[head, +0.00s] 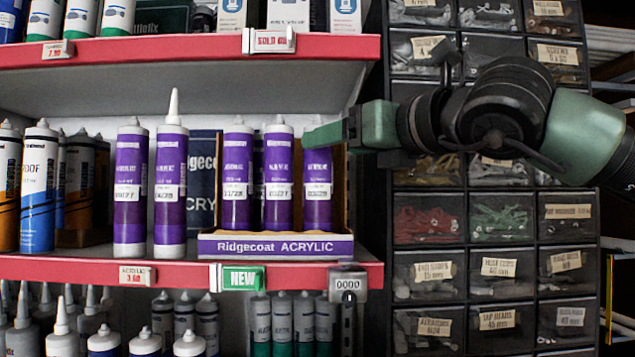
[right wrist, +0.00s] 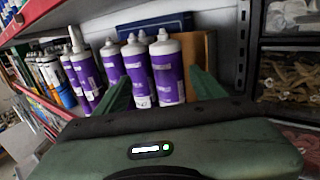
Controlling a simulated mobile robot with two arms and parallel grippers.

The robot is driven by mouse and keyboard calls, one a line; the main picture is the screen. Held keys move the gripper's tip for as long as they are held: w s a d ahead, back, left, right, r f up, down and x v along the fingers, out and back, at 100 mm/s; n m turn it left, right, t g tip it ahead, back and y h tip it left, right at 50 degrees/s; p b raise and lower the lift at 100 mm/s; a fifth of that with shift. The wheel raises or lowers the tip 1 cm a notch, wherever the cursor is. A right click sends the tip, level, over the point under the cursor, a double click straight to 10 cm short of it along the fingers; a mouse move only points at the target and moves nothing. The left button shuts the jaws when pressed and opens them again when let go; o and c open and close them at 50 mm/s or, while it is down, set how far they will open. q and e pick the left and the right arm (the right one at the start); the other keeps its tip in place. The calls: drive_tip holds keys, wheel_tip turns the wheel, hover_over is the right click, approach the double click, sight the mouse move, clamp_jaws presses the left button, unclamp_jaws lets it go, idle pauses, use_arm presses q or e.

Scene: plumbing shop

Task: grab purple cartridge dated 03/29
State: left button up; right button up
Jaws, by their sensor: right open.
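Several purple Ridgecoat acrylic cartridges with white date labels stand upright on the shelf. In the head view, two stand loose on the left: one (head: 130,190) and a nozzled one (head: 171,180). Three stand in a display box (head: 275,246): left (head: 237,170), middle (head: 278,170) and right (head: 318,180). The small dates are too blurred to read surely. My right gripper (head: 322,133) is open at the top of the box's right cartridge, partly hiding it. In the right wrist view, cartridges (right wrist: 166,70) show beyond and between its open fingers (right wrist: 160,88). My left gripper is out of view.
The red-edged upper shelf (head: 150,48) hangs above the cartridges. Drawer cabinets (head: 490,240) stand to the right. A blue cartridge (head: 39,190) and others stand at the left.

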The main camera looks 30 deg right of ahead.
sight(327, 148)
drive_tip(key=w+p, duration=0.1)
drive_tip(key=w, duration=0.1)
drive_tip(key=w+d+p, duration=0.1)
drive_tip(key=w, duration=0.2)
drive_tip(key=shift+w, duration=0.25)
drive_tip(key=shift+s, duration=0.1)
clamp_jaws()
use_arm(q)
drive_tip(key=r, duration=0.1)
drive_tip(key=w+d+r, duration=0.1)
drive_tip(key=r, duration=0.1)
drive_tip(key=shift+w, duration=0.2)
use_arm(e)
drive_tip(key=shift+r, duration=0.1)
